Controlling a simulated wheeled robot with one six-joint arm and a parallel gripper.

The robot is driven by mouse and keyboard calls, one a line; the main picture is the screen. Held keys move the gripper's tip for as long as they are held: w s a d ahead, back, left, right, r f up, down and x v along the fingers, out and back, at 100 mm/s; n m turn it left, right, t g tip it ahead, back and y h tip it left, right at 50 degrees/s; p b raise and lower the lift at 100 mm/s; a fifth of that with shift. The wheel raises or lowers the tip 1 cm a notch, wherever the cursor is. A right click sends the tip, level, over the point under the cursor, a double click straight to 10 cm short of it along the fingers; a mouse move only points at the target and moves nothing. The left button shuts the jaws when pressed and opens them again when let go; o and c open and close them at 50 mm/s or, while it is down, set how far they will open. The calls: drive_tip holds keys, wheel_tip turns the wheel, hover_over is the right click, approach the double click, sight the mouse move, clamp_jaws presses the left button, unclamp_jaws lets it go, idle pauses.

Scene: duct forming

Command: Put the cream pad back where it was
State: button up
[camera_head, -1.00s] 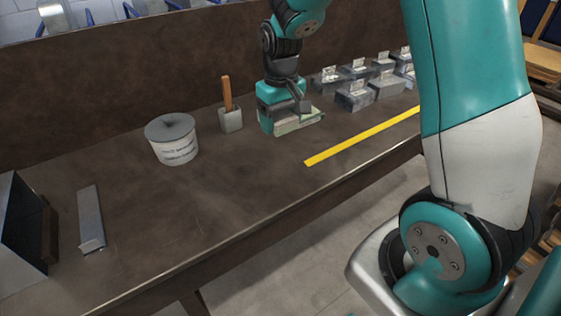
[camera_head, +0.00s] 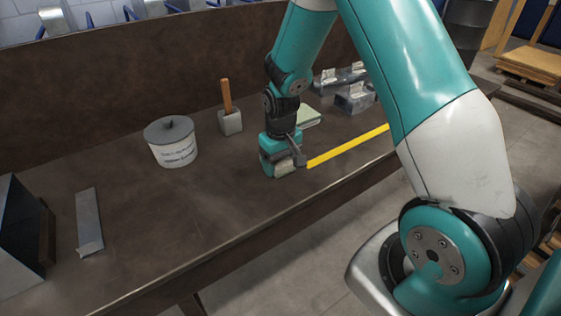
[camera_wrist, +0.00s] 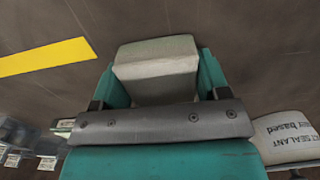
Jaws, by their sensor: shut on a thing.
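My gripper (camera_head: 279,163) is shut on the cream pad (camera_wrist: 157,62), whose pale block face shows between the teal fingers in the wrist view. In the head view the pad (camera_head: 286,168) shows as a small light patch at the fingertips, low over the bench near its front edge. It is left of the yellow strip's near end. I cannot tell whether the pad touches the bench. A pale green-and-cream stack (camera_head: 309,117) lies on the bench behind and right of my gripper, partly hidden by my arm.
A yellow strip (camera_head: 345,147) runs along the bench (camera_head: 140,225). A sealant tub (camera_head: 173,143), a holder with a wooden handle (camera_head: 230,121) and a metal strip (camera_head: 89,220) stand or lie to the left. Labelled grey blocks (camera_head: 355,98) are at the back right. The left-centre bench is clear.

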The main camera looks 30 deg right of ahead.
drive_tip(key=shift+f, duration=0.15)
drive_tip(key=o, duration=0.9)
wheel_tip(320, 180, up, 11)
drive_tip(key=s+a+r+n+y, duration=0.1)
drive_tip(key=s+a+r+n, duration=0.1)
drive_tip(key=s+a+r, duration=0.2)
drive_tip(key=s+a+r+n+y, duration=0.1)
drive_tip(key=s+a+r+n, duration=0.1)
drive_tip(key=s+a+r, duration=0.2)
drive_tip(key=s+a+r+n+y, duration=0.2)
drive_tip(key=s+a, duration=0.7)
drive_tip(key=s, duration=0.5)
wheel_tip(320, 180, up, 2)
drive_tip(key=shift+s+a+r+n, duration=0.1)
drive_tip(key=shift+s+a+n, duration=0.25)
drive_tip(key=shift+n, duration=0.15)
